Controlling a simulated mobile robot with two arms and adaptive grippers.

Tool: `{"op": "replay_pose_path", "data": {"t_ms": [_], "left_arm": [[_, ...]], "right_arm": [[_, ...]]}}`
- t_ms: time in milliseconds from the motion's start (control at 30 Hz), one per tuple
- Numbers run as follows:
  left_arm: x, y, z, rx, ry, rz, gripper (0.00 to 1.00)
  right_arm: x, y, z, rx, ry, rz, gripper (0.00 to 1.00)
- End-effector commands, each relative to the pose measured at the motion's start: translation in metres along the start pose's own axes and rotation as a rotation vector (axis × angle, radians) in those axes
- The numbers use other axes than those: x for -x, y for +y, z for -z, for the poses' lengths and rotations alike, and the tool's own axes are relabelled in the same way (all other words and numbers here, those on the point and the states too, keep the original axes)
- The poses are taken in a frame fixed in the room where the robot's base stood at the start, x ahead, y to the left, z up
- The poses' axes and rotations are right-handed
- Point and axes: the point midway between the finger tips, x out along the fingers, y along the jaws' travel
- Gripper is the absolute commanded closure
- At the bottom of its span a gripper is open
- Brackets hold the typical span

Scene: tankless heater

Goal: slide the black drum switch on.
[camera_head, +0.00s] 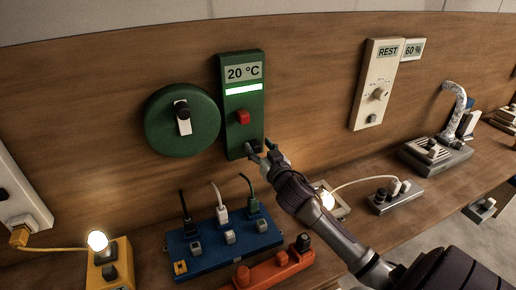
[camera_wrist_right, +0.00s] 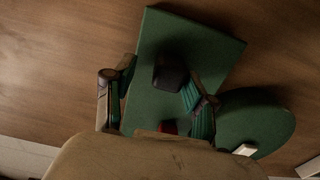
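A green wall panel (camera_head: 242,131) carries a 20 °C display, a red button (camera_head: 243,117) and a small black switch (camera_head: 251,148) near its bottom edge. My right gripper (camera_head: 261,153) is at the panel's lower right, close to this switch. In the right wrist view the black switch (camera_wrist_right: 171,73) shows between the spread fingers of the gripper (camera_wrist_right: 157,82), nearer the right finger; I cannot tell whether they touch. The gripper looks open and empty. A round green plate (camera_head: 158,137) left of the panel bears a white lever with a black knob (camera_head: 181,112). My left gripper is out of view.
Below the panel, a blue power strip (camera_head: 205,262) with several plugs and an orange box (camera_head: 262,275) stand on the wooden counter. A yellow box (camera_head: 120,268) with a lit bulb is at left. A cream REST panel (camera_head: 369,107) hangs at right.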

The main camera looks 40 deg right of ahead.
Motion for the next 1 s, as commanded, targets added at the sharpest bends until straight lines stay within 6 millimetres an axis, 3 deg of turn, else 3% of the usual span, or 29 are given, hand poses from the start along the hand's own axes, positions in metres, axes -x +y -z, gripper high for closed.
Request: {"op": "replay_pose_path", "data": {"t_ms": [233, 367, 800, 1000], "left_arm": [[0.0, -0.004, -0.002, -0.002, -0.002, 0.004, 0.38], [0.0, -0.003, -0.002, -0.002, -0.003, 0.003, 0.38], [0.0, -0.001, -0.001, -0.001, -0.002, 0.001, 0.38], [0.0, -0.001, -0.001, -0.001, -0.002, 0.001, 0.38]], "right_arm": [[0.001, -0.002, 0.0, -0.002, 0.001, 0.003, 0.44], [0.011, -0.002, -0.001, -0.004, 0.0, 0.004, 0.44], [0.098, 0.001, -0.002, -0.004, -0.003, 0.0, 0.44], [0.118, 0.001, -0.001, -0.002, -0.001, 0.001, 0.44]]}}
